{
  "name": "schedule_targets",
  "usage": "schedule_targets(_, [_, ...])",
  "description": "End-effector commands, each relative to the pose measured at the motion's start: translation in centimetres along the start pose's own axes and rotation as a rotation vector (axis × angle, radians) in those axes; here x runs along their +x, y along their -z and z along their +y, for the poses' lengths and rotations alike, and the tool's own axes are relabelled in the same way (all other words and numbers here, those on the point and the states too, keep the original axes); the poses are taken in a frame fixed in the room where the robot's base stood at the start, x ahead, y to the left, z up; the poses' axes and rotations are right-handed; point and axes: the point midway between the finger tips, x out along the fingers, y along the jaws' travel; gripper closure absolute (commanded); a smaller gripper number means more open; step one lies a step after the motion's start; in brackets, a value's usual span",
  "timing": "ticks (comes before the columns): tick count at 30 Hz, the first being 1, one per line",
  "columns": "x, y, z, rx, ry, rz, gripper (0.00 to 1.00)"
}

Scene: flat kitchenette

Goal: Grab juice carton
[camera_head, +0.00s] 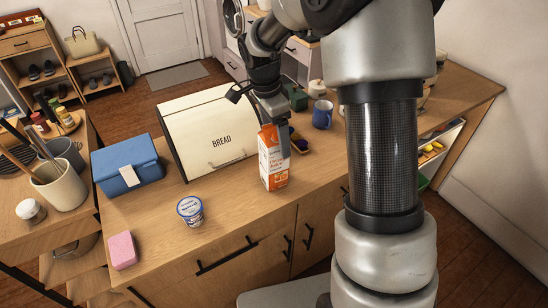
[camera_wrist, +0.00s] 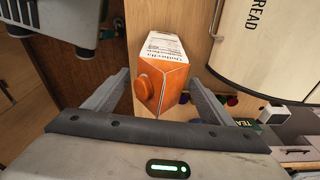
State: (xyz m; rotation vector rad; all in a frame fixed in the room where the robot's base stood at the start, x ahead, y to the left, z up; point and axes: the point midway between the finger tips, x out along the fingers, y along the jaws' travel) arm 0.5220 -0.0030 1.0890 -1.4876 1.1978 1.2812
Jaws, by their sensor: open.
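An orange and white juice carton (camera_head: 272,160) stands upright on the wooden counter, just right of the bread box. My gripper (camera_head: 272,134) is above it, pointing down, with a finger at the carton's upper right side. In the wrist view the carton (camera_wrist: 163,66) lies between the two fingers, its orange cap toward the camera. My gripper (camera_wrist: 160,92) is open, with one finger on each side of the carton's top. A gap shows on both sides in the wrist view. The carton's far side is hidden.
A cream bread box (camera_head: 208,130) stands close left of the carton. A blue box (camera_head: 127,165), a yogurt cup (camera_head: 190,211) and a pink sponge (camera_head: 122,250) are further left. Counter in front of the carton is clear.

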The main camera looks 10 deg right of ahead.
Motion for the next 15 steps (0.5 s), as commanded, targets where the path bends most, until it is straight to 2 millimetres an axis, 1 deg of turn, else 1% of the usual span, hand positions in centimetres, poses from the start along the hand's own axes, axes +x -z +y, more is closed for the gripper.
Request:
schedule_targets(7, [0.21, 0.00, -0.01, 0.000, 0.001, 0.000, 0.23])
schedule_targets(8, [0.20, 0.00, -0.02, 0.000, 0.001, 0.000, 0.27])
schedule_targets(15, [0.18, 0.02, -0.03, 0.000, 0.001, 0.000, 0.67])
